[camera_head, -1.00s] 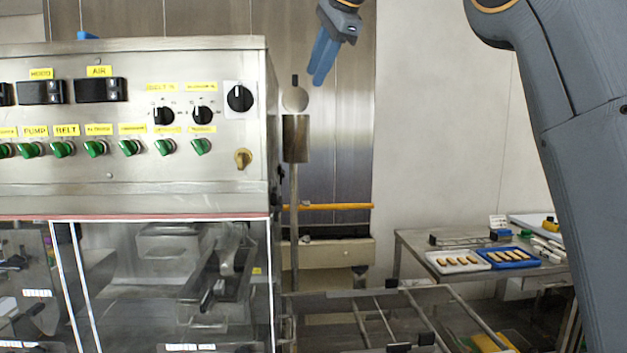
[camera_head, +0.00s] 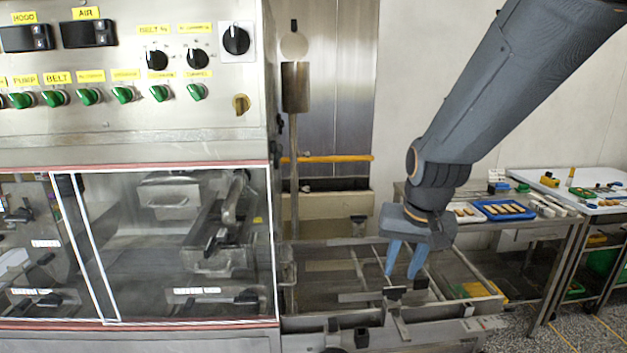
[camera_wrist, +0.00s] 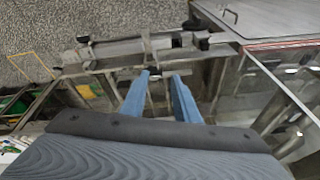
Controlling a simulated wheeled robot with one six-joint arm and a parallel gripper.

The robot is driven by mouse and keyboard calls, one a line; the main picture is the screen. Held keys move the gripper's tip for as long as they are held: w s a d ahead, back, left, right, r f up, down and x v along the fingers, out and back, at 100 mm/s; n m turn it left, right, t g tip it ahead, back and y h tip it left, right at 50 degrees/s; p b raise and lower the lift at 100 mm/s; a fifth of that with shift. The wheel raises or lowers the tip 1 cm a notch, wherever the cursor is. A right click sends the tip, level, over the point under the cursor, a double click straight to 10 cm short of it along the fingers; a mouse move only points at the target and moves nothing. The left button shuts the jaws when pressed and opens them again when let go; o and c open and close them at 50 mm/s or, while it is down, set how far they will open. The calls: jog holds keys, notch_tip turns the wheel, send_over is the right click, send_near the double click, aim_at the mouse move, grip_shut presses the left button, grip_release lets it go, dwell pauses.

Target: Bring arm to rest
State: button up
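My gripper (camera_head: 403,262) hangs from my dark grey arm, right of centre in the head view, with its blue fingers pointing down. The fingertips are apart, with nothing seen between them. It is over or in front of the metal frame (camera_head: 470,310) at the machine's right end; the exact clearance cannot be told. In the wrist view the two blue fingers (camera_wrist: 160,85) are also spread and empty, with the frame's rails beyond them.
The steel machine (camera_head: 130,135) with knobs and clear doors fills the left. A table behind my arm carries a blue tray (camera_head: 503,210) of several bars. A second table (camera_head: 600,208) stands at the far right. Speckled floor (camera_head: 585,330) shows at lower right.

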jog(key=s+d+f+n, duration=0.2)
jog(key=s+f, duration=0.4)
jog(key=s, duration=0.4)
notch_tip(320, 180, down, 13)
jog(key=w+g+b, duration=0.1)
jog(key=g+b, duration=0.1)
jog(key=b, duration=0.9)
jog(key=shift+w+a+b, duration=0.2)
jog(key=shift+a+b, duration=0.1)
jog(key=shift+d+r, duration=0.1)
